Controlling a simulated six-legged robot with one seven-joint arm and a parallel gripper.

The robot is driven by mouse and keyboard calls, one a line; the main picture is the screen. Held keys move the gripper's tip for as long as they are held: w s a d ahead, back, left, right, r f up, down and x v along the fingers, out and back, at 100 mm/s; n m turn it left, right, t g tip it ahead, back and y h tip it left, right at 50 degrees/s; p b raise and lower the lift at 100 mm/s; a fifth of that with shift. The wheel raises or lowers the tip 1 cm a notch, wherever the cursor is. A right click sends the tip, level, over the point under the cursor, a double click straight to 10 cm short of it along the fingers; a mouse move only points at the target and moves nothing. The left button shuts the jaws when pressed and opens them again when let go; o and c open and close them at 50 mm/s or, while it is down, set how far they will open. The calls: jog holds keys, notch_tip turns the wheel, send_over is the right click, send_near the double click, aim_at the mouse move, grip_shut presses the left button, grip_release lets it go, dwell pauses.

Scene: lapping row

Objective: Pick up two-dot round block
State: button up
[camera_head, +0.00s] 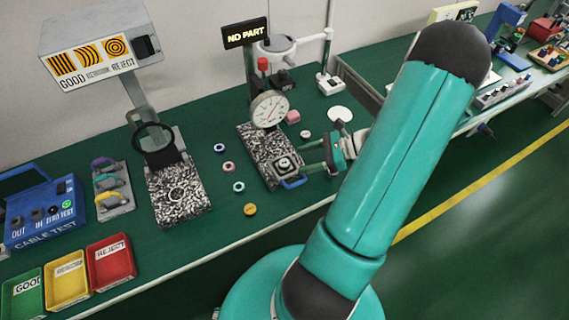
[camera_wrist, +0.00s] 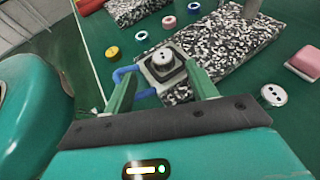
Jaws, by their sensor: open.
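A pale round block (camera_wrist: 162,57) with small dark dots on top sits in a square grey holder (camera_wrist: 150,76) with a blue handle (camera_wrist: 125,73). In the head view the block (camera_head: 283,163) and holder are at the front end of a speckled plate. Another white round block (camera_wrist: 273,95) with dark marks lies on the green bench to the right; it also shows in the head view (camera_head: 305,134). I cannot be sure of the dot count on either. My gripper (camera_wrist: 158,74) is open and empty, its fingers either side of the holder in the wrist view; contact is unclear.
A dial gauge stand (camera_head: 268,108) rises behind the holder. A pink block (camera_head: 293,117) lies on the bench beyond. Several small round pieces (camera_head: 228,166) line the bench to the left, beside a second speckled plate (camera_head: 180,205). The bench's front edge is close.

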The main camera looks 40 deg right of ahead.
aim_at(282, 162)
jog(key=x, duration=0.5)
jog(key=shift+w, duration=0.35)
jog(key=c, duration=1.1)
jog(key=shift+c, duration=0.2)
jog(key=shift+r, duration=0.15)
